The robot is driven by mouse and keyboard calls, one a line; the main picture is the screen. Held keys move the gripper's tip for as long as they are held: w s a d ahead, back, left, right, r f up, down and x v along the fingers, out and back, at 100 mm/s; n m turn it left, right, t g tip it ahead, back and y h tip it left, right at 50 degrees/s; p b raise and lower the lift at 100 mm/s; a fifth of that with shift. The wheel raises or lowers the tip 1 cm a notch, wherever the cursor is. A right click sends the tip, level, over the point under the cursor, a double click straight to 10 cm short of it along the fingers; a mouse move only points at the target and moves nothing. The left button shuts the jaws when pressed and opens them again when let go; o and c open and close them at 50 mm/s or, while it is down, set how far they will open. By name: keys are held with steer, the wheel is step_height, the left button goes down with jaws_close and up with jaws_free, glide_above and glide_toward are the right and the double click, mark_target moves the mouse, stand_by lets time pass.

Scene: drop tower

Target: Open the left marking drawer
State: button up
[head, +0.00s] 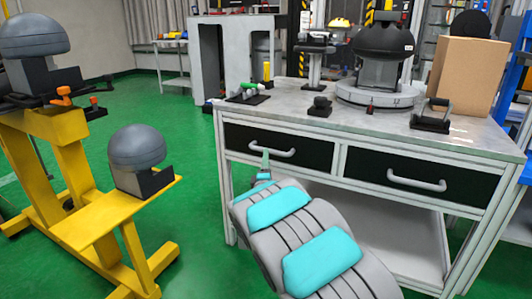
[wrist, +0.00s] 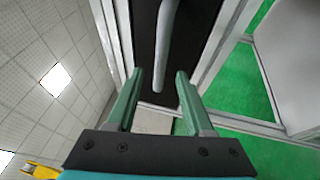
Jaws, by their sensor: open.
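The left drawer (head: 236,133) has a black front and a pale bar handle (head: 272,148). It looks shut, flush with the grey workbench frame. In the wrist view, the drawer's black front (wrist: 147,30) and its handle (wrist: 167,45) run upward from between my fingertips. My gripper (wrist: 158,85) has two green fingers spread apart with nothing held. The handle's near end shows in the gap between the tips; whether it is inside the jaws in depth, I cannot tell.
The right drawer (head: 400,187) also looks shut. The bench top (head: 300,105) carries a black-domed device (head: 384,42), a cardboard box (head: 467,75) and small tools. A yellow stand (head: 90,220) with grey domes is at left. Green floor (head: 200,200) lies open between.

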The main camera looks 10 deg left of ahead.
steer(key=shift+w+a+r, duration=0.1)
steer(key=shift+w+r, duration=0.05)
steer(key=shift+w, duration=0.8)
steer(key=shift+w+d+r, duration=0.1)
steer(key=shift+w+r, duration=0.1)
steer(key=shift+w, duration=0.8)
steer(key=shift+w+a+r, duration=0.1)
steer(key=shift+w+r, duration=0.05)
steer(key=shift+w, duration=0.8)
jaws_close()
steer(key=shift+f, duration=0.1)
